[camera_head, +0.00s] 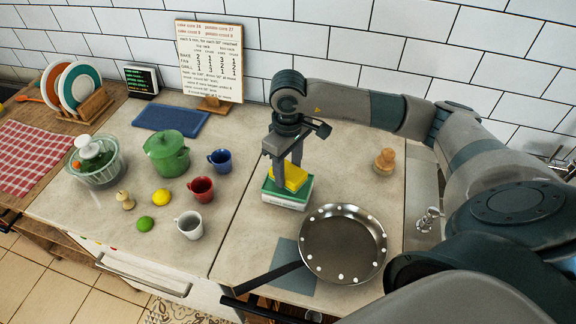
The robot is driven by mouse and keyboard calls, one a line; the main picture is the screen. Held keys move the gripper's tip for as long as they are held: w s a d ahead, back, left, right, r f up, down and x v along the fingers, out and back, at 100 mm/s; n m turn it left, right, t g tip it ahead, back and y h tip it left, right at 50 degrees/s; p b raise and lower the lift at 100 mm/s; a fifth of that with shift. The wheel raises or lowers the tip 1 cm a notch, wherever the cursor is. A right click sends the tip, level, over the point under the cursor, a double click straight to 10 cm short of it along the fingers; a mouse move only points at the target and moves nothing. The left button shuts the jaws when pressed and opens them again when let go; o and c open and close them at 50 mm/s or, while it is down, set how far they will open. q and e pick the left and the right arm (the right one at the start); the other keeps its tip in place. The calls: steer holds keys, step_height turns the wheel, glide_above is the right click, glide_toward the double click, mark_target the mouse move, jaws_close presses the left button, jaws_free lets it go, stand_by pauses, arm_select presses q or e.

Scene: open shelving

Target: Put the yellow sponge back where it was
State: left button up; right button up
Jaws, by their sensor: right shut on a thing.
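My right arm comes in from the right, and its gripper (286,172) points down with its fingers around the yellow sponge (291,177). The gripper is shut on the sponge, and the fingers hide part of it. The sponge is right at the top of a green and white box (287,199) with lettering on its front. I cannot tell whether the sponge rests on the box or is held just above it. My left gripper is not in view.
A frying pan (343,246) with pale dots stands in front of the box. Red (201,190), blue (220,160) and white (190,225) mugs and a green pot (166,155) stand left. A wooden object (385,161) is at right. The counter behind it is clear.

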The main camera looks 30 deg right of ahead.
steer(key=shift+f, duration=0.2)
steer(key=shift+f, duration=0.1)
steer(key=shift+f+b, duration=0.2)
steer(key=shift+b, duration=0.3)
steer(key=shift+f, duration=0.1)
steer(key=o, duration=1.1)
